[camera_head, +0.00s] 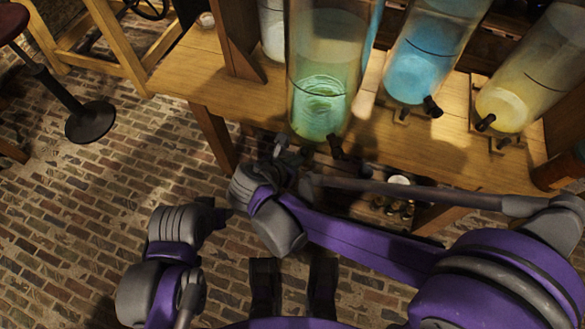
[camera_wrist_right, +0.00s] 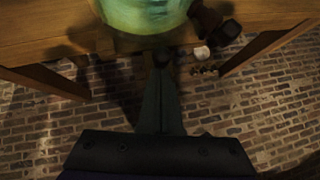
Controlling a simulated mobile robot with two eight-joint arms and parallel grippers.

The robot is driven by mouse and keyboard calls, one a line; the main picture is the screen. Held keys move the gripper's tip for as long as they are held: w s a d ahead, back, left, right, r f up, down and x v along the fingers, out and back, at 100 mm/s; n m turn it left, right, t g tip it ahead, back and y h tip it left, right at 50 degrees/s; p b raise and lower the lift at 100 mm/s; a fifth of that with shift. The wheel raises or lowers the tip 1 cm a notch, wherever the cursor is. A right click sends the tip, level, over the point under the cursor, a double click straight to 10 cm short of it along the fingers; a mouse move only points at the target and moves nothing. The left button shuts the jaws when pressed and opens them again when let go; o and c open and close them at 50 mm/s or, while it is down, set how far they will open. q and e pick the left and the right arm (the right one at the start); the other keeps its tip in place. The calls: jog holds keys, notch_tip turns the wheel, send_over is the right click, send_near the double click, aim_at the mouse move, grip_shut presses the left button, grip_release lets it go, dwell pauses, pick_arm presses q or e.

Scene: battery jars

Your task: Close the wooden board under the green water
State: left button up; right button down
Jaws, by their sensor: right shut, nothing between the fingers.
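A tall glass jar of green water (camera_head: 325,80) stands at the front edge of the wooden table (camera_head: 220,90); its rounded bottom also shows at the top of the wrist view (camera_wrist_right: 145,15). A dark spigot (camera_head: 337,146) sticks out low on the jar. I cannot clearly make out the wooden board under it; my right gripper and shadow cover that area. My right gripper (camera_head: 284,152) is just below and in front of the jar. In the wrist view its fingers (camera_wrist_right: 162,66) are together and empty, pointing at the table edge. My left gripper (camera_head: 216,214) hangs lower left over the floor; its jaws are unclear.
A blue-water jar (camera_head: 420,60) and a yellow-water jar (camera_head: 520,85) stand to the right, with spigots and small wooden pieces at their bases. A wooden post rises left of the green jar. A stool base (camera_head: 90,122) stands on the brick floor, which is open at left.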

jog(key=w+d, duration=0.2)
jog(key=w, duration=0.4)
jog(key=w+d, duration=0.2)
jog(key=w, duration=0.5)
jog(key=w+d+b, duration=0.1)
jog(key=w+d, duration=0.1)
jog(key=w, duration=0.5)
jog(key=shift+w+d, duration=0.15)
jog(key=shift+d, duration=0.2)
jog(key=shift+w+d, duration=0.2)
jog(key=shift+w, duration=0.35)
pick_arm(q)
jog(key=shift+f, duration=0.65)
pick_arm(e)
jog(key=shift+w+r, duration=0.15)
